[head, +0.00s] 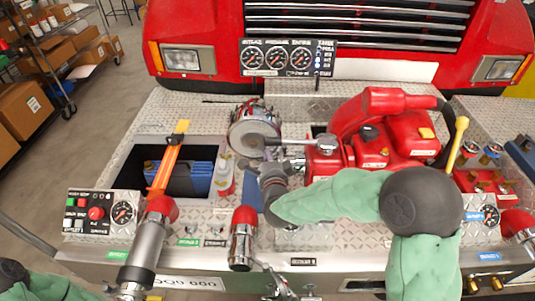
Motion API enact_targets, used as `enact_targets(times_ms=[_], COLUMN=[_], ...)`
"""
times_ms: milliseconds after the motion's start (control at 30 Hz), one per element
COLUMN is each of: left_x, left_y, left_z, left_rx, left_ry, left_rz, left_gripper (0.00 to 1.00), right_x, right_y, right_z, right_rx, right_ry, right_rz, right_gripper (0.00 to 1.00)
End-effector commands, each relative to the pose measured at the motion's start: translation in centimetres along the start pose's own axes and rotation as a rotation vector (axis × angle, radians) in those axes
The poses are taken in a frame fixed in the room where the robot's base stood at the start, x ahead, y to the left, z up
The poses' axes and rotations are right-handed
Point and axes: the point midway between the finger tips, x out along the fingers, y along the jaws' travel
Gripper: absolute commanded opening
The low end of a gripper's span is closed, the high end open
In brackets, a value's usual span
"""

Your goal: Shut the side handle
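My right arm reaches in from the lower right, and its wrist bends up toward the middle of the bumper. My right gripper (270,172) is beside the round chrome cap (252,127). Its fingers are small and partly hidden by the wrist, so I cannot tell whether they are open or shut, or whether they touch anything. A grey metal lever (290,142) runs from the cap to the red pump; I cannot tell whether it is the side handle. Chrome handles (276,282) also show at the bottom edge. Only my left sleeve shows at lower left; my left gripper is out of view.
The red pump (375,140) stands right of my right gripper, with a yellow-tipped lever (458,140). Red-and-chrome outlets (243,240) stick out in front. A gauge panel (288,59) stands behind.

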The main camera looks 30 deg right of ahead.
Motion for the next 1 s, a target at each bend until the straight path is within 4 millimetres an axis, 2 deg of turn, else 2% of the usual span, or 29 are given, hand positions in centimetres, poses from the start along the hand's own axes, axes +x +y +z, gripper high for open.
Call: enact_targets(times_ms=[200, 667, 1000], left_x=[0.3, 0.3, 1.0], left_y=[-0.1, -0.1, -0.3], left_z=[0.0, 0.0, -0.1], left_rx=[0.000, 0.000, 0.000], left_ry=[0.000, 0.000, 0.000], left_rz=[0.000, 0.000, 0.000], left_gripper=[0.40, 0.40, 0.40], right_x=[1.5, 2.0, 5.8], right_y=[-0.1, -0.1, -0.6], right_z=[0.0, 0.1, 0.6], right_rx=[0.000, 0.003, 0.029], right_ry=[0.000, 0.010, 0.180], right_rz=[-0.001, -0.002, -0.003], right_gripper=[0.00, 0.00, 0.00])
